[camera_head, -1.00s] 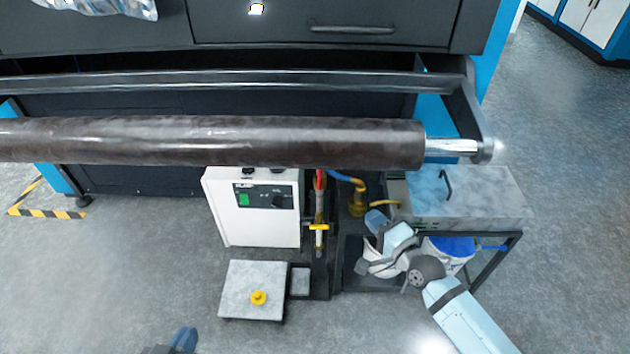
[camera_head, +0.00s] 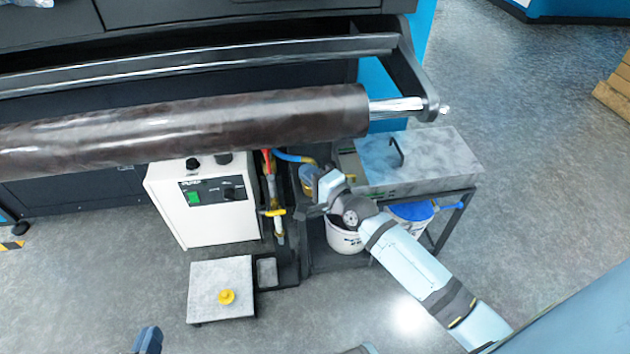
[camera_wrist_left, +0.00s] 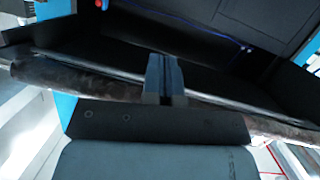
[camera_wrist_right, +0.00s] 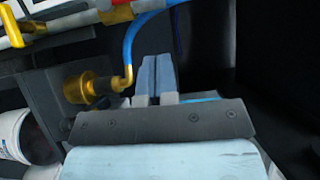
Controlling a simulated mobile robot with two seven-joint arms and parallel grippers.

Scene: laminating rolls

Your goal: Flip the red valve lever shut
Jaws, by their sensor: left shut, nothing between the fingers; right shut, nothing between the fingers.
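The red lever (camera_head: 267,160) sits on the upright pipe beside the white pump box. A red part (camera_wrist_right: 68,4) also shows at the top edge of the right wrist view. A yellow handle (camera_head: 272,212) is lower on that pipe. My right gripper (camera_wrist_right: 157,62) is shut and empty, close to the brass fitting (camera_wrist_right: 88,88) with the blue hose, and apart from the red part. In the head view its fingers are hard to make out. My left gripper (camera_wrist_left: 163,62) is shut and empty, facing the machine and its dark roller, away from the lever.
The long dark roller (camera_head: 200,125) hangs above the pump box (camera_head: 205,205). A metal box on a stand (camera_head: 420,165) is at right, with buckets (camera_head: 343,238) below. A plate with a yellow knob (camera_head: 226,297) lies in front.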

